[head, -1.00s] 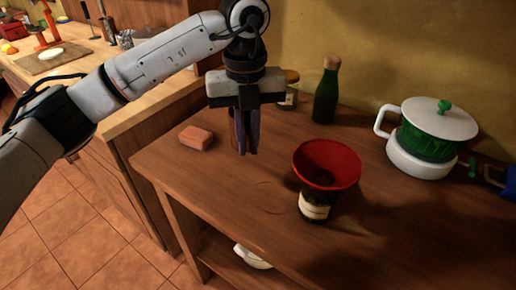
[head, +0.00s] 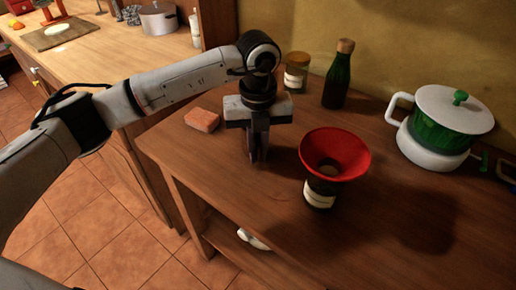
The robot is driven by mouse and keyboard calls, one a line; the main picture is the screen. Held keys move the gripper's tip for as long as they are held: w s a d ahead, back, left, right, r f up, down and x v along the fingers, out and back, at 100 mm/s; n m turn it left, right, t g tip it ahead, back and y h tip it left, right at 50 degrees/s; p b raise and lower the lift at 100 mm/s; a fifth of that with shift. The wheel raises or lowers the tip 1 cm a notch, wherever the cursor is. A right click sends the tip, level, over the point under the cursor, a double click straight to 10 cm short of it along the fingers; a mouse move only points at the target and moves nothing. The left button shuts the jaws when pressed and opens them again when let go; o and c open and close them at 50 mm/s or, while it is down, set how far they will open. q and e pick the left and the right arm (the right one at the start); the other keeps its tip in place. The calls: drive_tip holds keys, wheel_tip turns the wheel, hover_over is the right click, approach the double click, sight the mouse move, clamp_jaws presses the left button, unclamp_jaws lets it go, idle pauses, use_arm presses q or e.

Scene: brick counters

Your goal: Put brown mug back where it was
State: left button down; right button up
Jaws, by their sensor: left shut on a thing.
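My left gripper (head: 258,155) points straight down over the wooden counter (head: 400,245), left of a dark container with a red funnel-shaped top (head: 336,153). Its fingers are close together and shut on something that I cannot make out. I cannot clearly pick out a brown mug; dark fingers and shadow against brown wood hide what is between and behind them. The fingertips are close to the counter top; I cannot tell whether they touch it. My right gripper is not in view.
An orange sponge-like block (head: 202,120) lies left of the gripper. A jar (head: 297,73) and a green bottle (head: 338,75) stand behind it. A white-and-green pot (head: 440,125) stands at right. A white object (head: 252,238) is on the lower shelf. The front right counter is clear.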

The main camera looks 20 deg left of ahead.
use_arm(q)
drive_tip(key=c, duration=2.3)
unclamp_jaws()
drive_tip(key=shift+f, duration=0.2)
drive_tip(key=o, duration=0.5)
drive_tip(key=shift+c, duration=0.2)
drive_tip(key=shift+r, duration=0.2)
wheel_tip(320, 180, up, 12)
drive_tip(key=shift+r+b, duration=0.1)
drive_tip(key=shift+b, duration=0.5)
